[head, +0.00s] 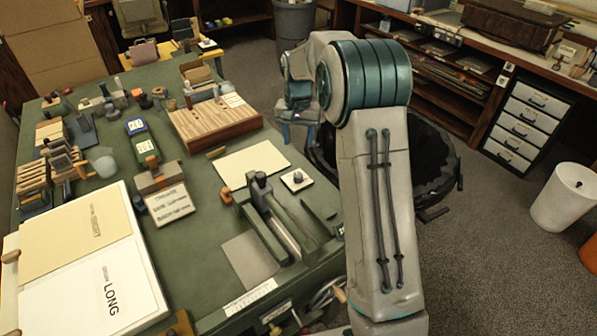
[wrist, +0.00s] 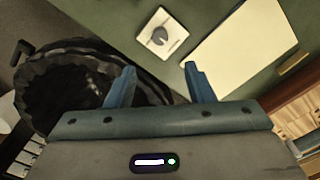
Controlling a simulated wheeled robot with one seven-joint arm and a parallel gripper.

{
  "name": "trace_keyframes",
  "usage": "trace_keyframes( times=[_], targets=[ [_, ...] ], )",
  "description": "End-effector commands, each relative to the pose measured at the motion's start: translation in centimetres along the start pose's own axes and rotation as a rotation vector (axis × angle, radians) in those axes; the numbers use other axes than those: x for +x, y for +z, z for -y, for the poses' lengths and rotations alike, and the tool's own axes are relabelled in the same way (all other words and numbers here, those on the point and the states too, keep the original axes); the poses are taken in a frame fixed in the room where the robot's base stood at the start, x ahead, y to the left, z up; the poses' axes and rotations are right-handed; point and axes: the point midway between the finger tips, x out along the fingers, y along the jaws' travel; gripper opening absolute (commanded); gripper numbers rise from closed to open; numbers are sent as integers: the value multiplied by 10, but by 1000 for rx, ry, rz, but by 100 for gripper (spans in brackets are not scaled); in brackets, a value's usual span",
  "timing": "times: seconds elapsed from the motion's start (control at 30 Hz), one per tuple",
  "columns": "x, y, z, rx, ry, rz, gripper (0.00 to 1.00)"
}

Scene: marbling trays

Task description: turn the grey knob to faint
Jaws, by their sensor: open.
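The grey knob (head: 297,178) sits on a small white square plate (head: 290,187) near the right edge of the green table. In the wrist view the knob (wrist: 159,36) shows dark grey and rounded on its white plate (wrist: 149,53). Marks on the plate are too small to read, so I cannot tell which setting the knob points at. My gripper (wrist: 160,68) is open and empty, its two blue fingers apart. The knob shows beyond the gap between the fingertips, not touched.
A cream sheet (head: 251,165) lies beside the plate. A dark metal rail device (head: 273,222) stands in front of it. A slatted wooden block (head: 215,122) is farther back. A black ribbed bin (head: 432,160) stands on the floor off the table's right edge.

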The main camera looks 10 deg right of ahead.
Motion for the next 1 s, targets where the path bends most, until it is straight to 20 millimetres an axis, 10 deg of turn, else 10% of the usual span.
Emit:
trace_keyframes(
  times=[0.7,1.0],
  targets=[
    [119,0,0,3,2,6,48],
    [139,-1,1,2,0,1,48]
  ],
)
